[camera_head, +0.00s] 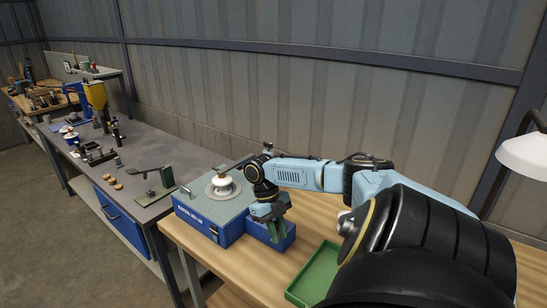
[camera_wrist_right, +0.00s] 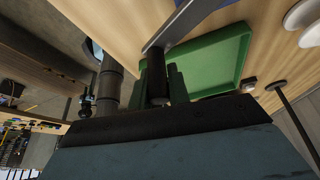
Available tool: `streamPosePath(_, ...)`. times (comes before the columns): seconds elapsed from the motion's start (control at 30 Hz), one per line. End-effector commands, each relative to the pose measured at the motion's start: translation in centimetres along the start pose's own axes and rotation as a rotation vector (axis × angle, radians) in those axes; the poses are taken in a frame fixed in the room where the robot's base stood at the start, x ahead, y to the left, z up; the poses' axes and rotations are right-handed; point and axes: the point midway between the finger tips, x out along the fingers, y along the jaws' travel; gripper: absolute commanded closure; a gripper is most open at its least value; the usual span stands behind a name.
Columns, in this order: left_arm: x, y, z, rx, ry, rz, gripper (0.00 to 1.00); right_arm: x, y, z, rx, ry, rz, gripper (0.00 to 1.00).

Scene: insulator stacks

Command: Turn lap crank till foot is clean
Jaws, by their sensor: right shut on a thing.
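The blue lap machine (camera_head: 208,222) with a grey top stands on the wooden bench. A white insulator (camera_head: 222,184) sits on the round plate on its top; its foot is face down and hidden. My right gripper (camera_head: 268,212) is at the right side of the machine. In the right wrist view my right gripper (camera_wrist_right: 158,92) is shut on the dark crank grip (camera_wrist_right: 156,70), which joins a grey metal crank arm (camera_wrist_right: 176,24). The crank is hidden behind my gripper in the head view. My left gripper is not in view.
A green tray (camera_head: 318,274) lies on the bench close to the right of the machine, also in the wrist view (camera_wrist_right: 244,52). A grey table (camera_head: 150,155) with tools stands to the left. A white lamp (camera_head: 525,155) is at right.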

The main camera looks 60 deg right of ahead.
Motion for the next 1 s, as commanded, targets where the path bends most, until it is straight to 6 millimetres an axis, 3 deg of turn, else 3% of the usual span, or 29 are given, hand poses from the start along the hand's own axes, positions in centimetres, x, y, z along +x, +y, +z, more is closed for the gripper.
streamPosePath(0.1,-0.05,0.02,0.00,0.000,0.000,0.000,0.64,-0.72,-1.05,0.24,-0.037,-0.022,-0.036,1.00)
streamPosePath(0.83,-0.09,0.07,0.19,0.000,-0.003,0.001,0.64,-0.86,-1.28,0.34,-0.110,-0.029,-0.064,1.00)
streamPosePath(0.87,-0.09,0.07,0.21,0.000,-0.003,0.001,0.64,-0.86,-1.29,0.34,-0.109,-0.029,-0.064,0.78)
streamPosePath(1.0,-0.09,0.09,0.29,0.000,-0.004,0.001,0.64,-0.74,-1.25,0.25,-0.111,-0.025,-0.065,0.60)
